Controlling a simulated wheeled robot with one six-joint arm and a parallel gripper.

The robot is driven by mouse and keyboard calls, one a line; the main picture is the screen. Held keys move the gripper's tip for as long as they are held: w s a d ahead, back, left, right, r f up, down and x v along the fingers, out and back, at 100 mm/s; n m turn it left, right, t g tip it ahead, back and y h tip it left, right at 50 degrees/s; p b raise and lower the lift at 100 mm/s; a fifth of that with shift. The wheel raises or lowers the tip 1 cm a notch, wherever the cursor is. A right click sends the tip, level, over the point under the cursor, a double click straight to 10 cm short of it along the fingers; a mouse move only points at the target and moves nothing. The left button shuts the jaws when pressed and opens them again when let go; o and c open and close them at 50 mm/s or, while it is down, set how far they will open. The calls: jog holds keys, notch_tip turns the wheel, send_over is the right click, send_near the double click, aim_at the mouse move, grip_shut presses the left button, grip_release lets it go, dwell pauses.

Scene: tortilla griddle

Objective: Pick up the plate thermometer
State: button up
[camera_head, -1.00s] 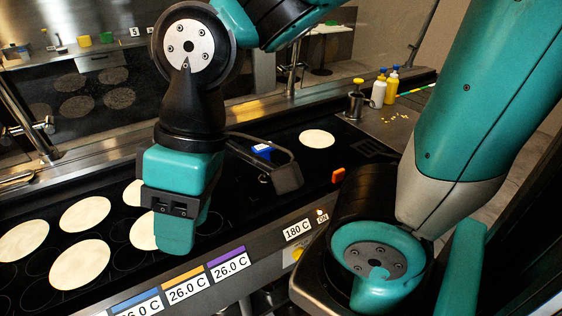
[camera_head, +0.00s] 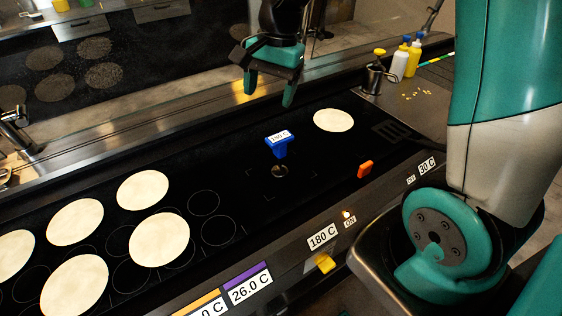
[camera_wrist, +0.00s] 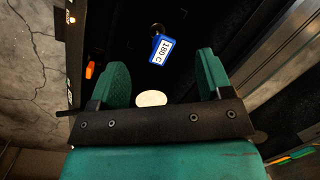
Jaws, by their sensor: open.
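The plate thermometer (camera_head: 279,143) is a blue device with a white display that appears to read 180 C. It stands upright on a small round dark base on the black griddle (camera_head: 300,190), inside faint corner marks. My gripper (camera_head: 270,98) is open and empty, above and behind the thermometer near the griddle's back edge, apart from it. In the wrist view the thermometer (camera_wrist: 162,51) lies beyond the two teal fingertips (camera_wrist: 162,75), between their lines and clear of them.
A tortilla (camera_head: 333,120) lies right of the thermometer, and several more lie at the left. An orange block (camera_head: 365,169) sits near the front edge. Bottles (camera_head: 400,62) and a metal container (camera_head: 374,78) stand at the back right. The griddle around the thermometer is clear.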

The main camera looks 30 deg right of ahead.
aim_at(282, 136)
jog(key=w+d+f+m, duration=0.4)
jog(key=w+d+m, duration=0.1)
jog(key=d+m, duration=0.25)
jog(key=shift+n+h, duration=0.25)
jog(key=shift+h, duration=0.05)
jog(key=f+p, duration=0.1)
jog(key=f, duration=0.2)
jog(key=f+p, duration=0.1)
jog(key=f, duration=0.3)
jog(key=a+f, duration=0.1)
jog(key=f, duration=0.3)
jog(key=shift+p, duration=0.4)
jog(key=shift+a+f+p, duration=0.2)
jog(key=shift+f+p, duration=0.25)
jog(key=shift+f, duration=0.6)
jog(key=shift+a+f+p, duration=0.15)
jog(key=shift+f+p, duration=0.3)
jog(key=shift+f, duration=0.65)
jog(key=shift+a+f+p, duration=0.2)
jog(key=shift+f+p, duration=0.25)
jog(key=shift+f, duration=0.6)
jog(key=c, duration=1.3)
grip_shut()
jog(key=shift+r, duration=0.15)
